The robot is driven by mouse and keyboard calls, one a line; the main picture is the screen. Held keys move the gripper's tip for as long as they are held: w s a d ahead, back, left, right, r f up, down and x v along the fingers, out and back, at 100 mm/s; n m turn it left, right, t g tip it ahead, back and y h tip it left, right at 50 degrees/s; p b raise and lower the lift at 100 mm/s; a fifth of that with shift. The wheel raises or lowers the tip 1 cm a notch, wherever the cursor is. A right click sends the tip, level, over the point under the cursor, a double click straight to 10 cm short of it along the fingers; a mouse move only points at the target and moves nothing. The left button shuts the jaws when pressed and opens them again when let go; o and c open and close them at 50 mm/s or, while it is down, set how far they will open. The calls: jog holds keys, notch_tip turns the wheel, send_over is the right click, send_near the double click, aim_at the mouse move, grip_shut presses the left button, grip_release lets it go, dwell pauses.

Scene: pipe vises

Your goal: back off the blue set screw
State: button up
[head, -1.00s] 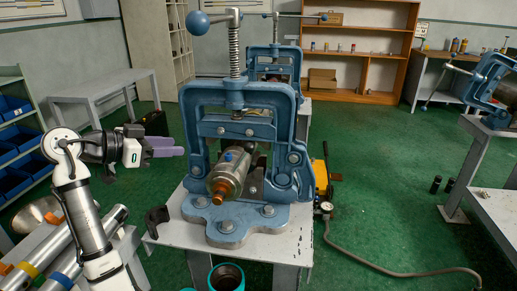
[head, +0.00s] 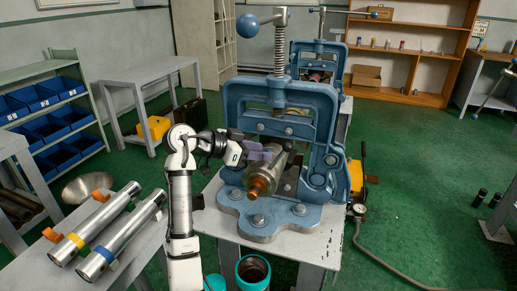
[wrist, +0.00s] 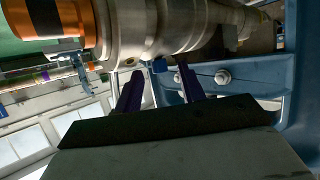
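The blue set screw (wrist: 159,66) sticks out from the side of a metal pipe fitting (wrist: 150,25) in the wrist view. The fitting, with an orange end (head: 258,189), is held in the blue pipe vise (head: 237,108). My gripper (head: 270,152) has purple fingers, which also show in the wrist view (wrist: 160,73). The fingers are apart, with the screw in the gap at their tips. I cannot tell if they touch it. In the head view the fingers cover the screw's place.
The vise stands on a grey table (head: 215,215). A teal-rimmed container (head: 253,272) is below its front edge. Metal tubes (head: 105,225) lie on a bench at the left. A second blue vise (head: 318,70) stands behind.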

jog(key=shift+w+d+f, duration=0.1)
jog(key=shift+d, duration=0.15)
grip_shut()
dwell(0.3)
jog(key=n+t+y, duration=0.2)
jog(key=n, duration=0.1)
jog(key=n+t+y+b, duration=0.1)
jog(key=t, duration=0.1)
jog(key=shift+s+d+n, duration=0.3)
jog(key=shift+s+d, duration=0.05)
jog(key=shift+s, duration=0.05)
jog(key=n+y, duration=0.1)
jog(key=n+t+y, duration=0.2)
jog(key=shift+s+d+p, duration=0.15)
jog(key=shift+d+p, duration=0.1)
jog(key=shift+p, duration=0.1)
jog(key=shift+n+t+y, duration=0.3)
jog(key=shift+n+y, duration=0.5)
jog(key=shift+y, duration=0.3)
